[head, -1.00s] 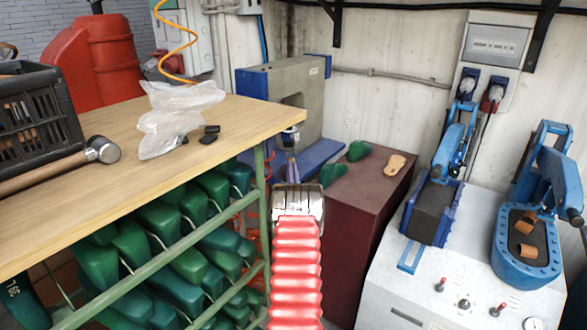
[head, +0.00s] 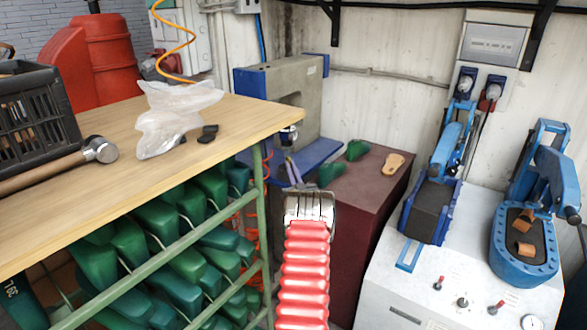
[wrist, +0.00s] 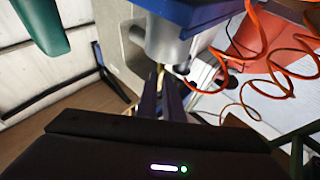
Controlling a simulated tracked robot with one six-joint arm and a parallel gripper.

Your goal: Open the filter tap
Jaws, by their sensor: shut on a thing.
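The filter (head: 288,135) is a small silver bowl hanging under the blue and grey machine, just past the table's right corner. In the wrist view the filter (wrist: 165,46) is a grey cylinder above my fingers. A small brass tap (wrist: 160,76) shows at its bottom, between my fingertips, mostly hidden by them. My gripper (head: 291,163) reaches up to the filter from below; in the wrist view the gripper (wrist: 161,85) has its narrow dark fingers shut on the tap. How far the tap is turned cannot be told.
The wooden table (head: 225,125) and its green rack of shoe lasts stand close on the left. A maroon cabinet (head: 365,215) stands close on the right. Coiled orange hose (wrist: 262,65) hangs beside the filter. A green last (wrist: 40,25) juts in at upper left.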

